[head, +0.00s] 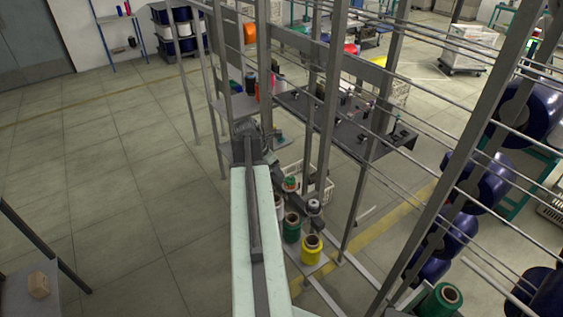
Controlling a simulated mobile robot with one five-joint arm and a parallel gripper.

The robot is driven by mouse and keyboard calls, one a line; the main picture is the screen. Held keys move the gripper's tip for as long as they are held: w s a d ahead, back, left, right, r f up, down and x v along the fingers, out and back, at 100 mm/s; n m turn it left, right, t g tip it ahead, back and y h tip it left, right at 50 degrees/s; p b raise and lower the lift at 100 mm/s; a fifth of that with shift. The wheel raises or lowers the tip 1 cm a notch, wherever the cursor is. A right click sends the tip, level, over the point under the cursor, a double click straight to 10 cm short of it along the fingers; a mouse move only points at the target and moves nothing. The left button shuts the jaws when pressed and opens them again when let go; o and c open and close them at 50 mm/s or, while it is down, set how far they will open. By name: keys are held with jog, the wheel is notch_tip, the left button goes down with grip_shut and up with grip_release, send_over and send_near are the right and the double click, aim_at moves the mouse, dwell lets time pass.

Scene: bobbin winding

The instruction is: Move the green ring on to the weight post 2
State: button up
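My pale arm reaches up the middle of the head view. My gripper (246,130) is the dark, small shape near its far end, close to the grey frame's shelves, and its fingers cannot be made out. I cannot single out the green ring for certain. A small green and orange piece (290,183) sits just right of the arm, near a dark bar. I cannot tell which part is weight post 2. A small grey and white upright piece (314,207) stands right of the green and orange piece.
A green spool (292,228) and a yellow spool (311,250) stand low beside my arm. Grey uprights (331,110) and long slanting rods cross the right side. Dark blue drums (483,180) hang at right. A white crate (312,178) is behind.

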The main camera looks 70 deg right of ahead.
aim_at(290, 181)
jog(key=b+x, duration=0.2)
jog(key=x, duration=0.1)
jog(key=s+b+x, duration=0.1)
jog(key=b+x, duration=0.2)
jog(key=d+b+x, duration=0.1)
jog(key=b+x, duration=0.2)
jog(key=shift+s+d+r, duration=0.1)
jog(key=shift+s, duration=0.25)
jog(key=shift+r, duration=0.1)
grip_shut()
grip_release()
